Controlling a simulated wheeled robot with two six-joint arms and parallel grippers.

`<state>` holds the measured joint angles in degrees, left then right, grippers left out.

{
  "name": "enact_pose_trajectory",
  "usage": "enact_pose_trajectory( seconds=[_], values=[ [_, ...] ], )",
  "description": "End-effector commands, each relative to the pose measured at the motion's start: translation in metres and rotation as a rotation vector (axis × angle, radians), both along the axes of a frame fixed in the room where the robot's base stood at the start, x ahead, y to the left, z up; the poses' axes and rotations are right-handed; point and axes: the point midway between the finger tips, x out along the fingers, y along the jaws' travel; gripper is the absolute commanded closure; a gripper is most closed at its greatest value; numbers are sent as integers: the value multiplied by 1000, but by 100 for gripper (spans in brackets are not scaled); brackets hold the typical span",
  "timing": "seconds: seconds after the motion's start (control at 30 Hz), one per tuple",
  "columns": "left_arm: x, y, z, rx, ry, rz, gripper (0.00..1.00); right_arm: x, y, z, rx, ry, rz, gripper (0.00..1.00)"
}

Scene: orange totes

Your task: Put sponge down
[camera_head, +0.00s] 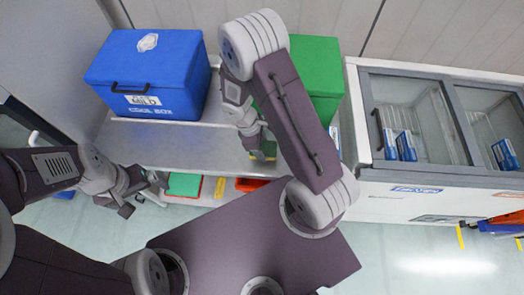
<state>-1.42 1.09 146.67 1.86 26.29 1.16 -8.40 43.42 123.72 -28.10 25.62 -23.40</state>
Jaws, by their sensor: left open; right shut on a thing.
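My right gripper (256,143) is at the shelf, in front of the green box, mostly hidden behind its own wrist. It is shut on a small dark green and yellowish thing, the sponge (268,150), of which only a little shows. I cannot tell whether the sponge touches the shelf top. My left gripper (148,192) is open and empty in front of the shelf's left part, apart from the things on the lower level.
A blue cool box (165,62) and a green box (313,75) stand on the grey metal shelf (160,150). Green, yellow and red items (186,184) lie on its lower level. A glass-topped freezer (400,190) stands right. The shelf top between the boxes is partly clear.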

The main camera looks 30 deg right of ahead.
Motion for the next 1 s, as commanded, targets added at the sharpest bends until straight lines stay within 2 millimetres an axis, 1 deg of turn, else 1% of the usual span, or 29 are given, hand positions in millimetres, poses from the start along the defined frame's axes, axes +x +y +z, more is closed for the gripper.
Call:
enact_pose_trajectory(
  seconds=[0.1,0.2,0.47,0.6,0.63,0.7,1.0],
  values=[
    [0,0,-5,0,0,0,0,-2,0,-24,0,6,2,79],
    [0,0,-6,0,0,0,0,-1,0,-36,0,3,1,79],
    [0,0,-6,0,0,0,0,-1,0,-38,1,-1,0,79],
    [0,0,-11,0,0,0,0,-1,0,-43,1,1,0,79],
    [0,0,-9,0,0,0,0,-1,0,-41,0,0,0,37],
    [0,0,-9,0,0,0,0,-1,0,-41,0,0,0,21],
    [0,0,-7,0,0,0,0,-1,0,-39,0,0,0,21]
  ],
)
